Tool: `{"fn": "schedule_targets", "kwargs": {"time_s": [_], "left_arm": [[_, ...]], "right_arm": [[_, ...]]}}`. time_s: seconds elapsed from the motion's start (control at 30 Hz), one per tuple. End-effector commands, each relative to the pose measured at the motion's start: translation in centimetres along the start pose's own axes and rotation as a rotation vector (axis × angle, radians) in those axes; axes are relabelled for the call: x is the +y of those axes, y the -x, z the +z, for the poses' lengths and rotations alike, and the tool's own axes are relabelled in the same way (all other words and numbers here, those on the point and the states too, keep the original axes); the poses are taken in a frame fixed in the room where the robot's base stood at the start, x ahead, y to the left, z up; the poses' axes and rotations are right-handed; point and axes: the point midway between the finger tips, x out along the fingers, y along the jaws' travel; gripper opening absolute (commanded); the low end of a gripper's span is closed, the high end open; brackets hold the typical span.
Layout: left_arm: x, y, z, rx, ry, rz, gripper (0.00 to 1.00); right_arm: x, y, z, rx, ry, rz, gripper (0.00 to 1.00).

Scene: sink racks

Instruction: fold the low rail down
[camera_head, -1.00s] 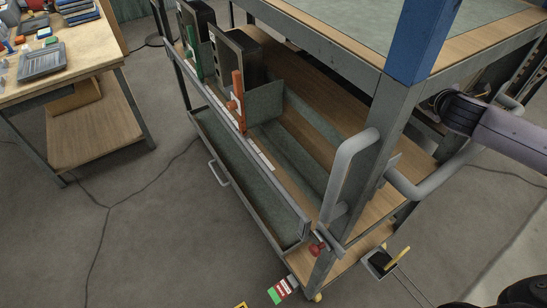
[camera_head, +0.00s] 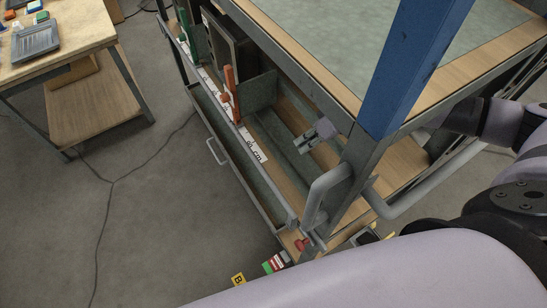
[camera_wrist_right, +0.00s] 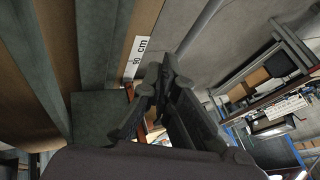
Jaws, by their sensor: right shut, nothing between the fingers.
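The low rail (camera_head: 272,188) is a thin grey bar along the open front of the cart's lower shelf; its near end is by the corner post. A grey bar that looks like this rail crosses the top of the right wrist view (camera_wrist_right: 203,25). My right gripper (camera_head: 303,146) is over the lower shelf, behind the rail and beside the blue-topped post. It is shut and empty; its fingers also fill the middle of the wrist view (camera_wrist_right: 166,72). I cannot tell whether it touches the rail. My left gripper is not in view.
An orange upright (camera_head: 229,90) stands beside the ruler strip (camera_head: 252,147). The cart's tabletop (camera_head: 350,35) overhangs the shelf.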

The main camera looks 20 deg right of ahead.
Motion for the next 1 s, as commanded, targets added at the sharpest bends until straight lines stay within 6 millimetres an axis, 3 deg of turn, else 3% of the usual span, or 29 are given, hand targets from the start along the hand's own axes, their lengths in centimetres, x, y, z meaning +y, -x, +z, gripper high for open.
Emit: {"fn": "schedule_targets", "kwargs": {"time_s": [0.43, 0.6, 1.0], "left_arm": [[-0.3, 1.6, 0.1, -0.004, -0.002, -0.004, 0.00], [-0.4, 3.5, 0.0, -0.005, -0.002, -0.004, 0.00], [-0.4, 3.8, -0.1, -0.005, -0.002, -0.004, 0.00]], "right_arm": [[-0.1, -9.1, -0.1, -0.001, 0.006, 0.001, 0.00], [-2.4, -10.1, 0.0, -0.001, 0.006, 0.001, 0.00], [-3.1, -11.1, 0.3, 0.000, 0.005, 0.003, 0.00]]}}
